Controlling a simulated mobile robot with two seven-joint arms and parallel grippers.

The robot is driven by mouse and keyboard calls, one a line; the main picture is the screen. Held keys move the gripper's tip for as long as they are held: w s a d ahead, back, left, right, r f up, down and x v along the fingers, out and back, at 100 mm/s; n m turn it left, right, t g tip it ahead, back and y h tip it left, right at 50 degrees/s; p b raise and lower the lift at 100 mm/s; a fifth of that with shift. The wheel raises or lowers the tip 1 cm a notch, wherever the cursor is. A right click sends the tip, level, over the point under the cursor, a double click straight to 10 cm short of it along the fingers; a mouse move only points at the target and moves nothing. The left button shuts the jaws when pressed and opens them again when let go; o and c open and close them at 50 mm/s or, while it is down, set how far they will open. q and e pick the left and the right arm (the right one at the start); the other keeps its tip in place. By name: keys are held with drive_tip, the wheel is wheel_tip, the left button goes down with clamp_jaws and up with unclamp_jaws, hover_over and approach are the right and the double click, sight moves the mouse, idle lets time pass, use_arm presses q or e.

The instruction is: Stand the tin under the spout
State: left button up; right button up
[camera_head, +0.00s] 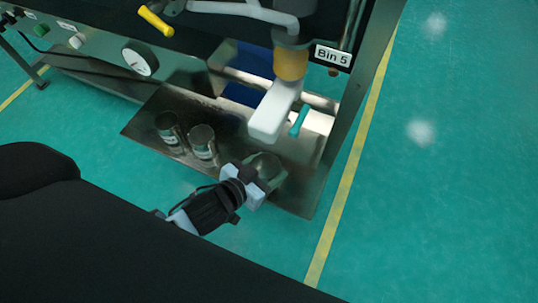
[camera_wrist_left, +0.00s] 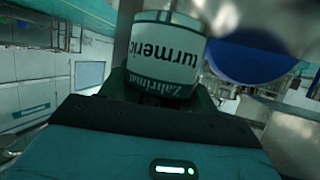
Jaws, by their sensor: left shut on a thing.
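My left gripper (camera_head: 258,180) is shut on a metal tin (camera_head: 270,169), just in front of the spout's lower end. In the left wrist view the tin (camera_wrist_left: 165,55) fills the space between my fingers, and its pale label reads "turmeric". The spout (camera_head: 270,115) is a white chute below an orange collar, with a teal handle (camera_head: 299,121) on its right. The tin is close to the spout mouth but shows nearer to me; I cannot tell whether it touches the shelf. My right gripper is not in view.
Two other labelled tins, one (camera_head: 170,130) and another (camera_head: 203,143), stand on the metal shelf (camera_head: 300,195) left of the held tin. A "Bin 5" sign (camera_head: 333,56) hangs at the right. A dial (camera_head: 140,58) and a yellow handle (camera_head: 155,20) are at upper left.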

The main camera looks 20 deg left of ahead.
sight(268, 165)
use_arm(q)
drive_tip(key=w, duration=0.1)
drive_tip(key=w+a, duration=0.1)
drive_tip(key=w, duration=0.1)
drive_tip(key=w+b, duration=0.1)
drive_tip(key=shift+w+a+f, duration=0.3)
drive_tip(key=shift+w+f, duration=0.05)
drive_tip(key=shift+w, duration=0.05)
drive_tip(key=shift+w+a, duration=0.1)
drive_tip(key=shift+w, duration=0.35)
drive_tip(key=shift+f+b, duration=0.3)
drive_tip(key=shift+b, duration=0.05)
wheel_tip(268, 165, down, 3)
drive_tip(key=shift+f+b, duration=0.1)
drive_tip(key=shift+b, duration=0.75)
drive_tip(key=shift+r, duration=0.2)
drive_tip(key=shift+f, duration=0.1)
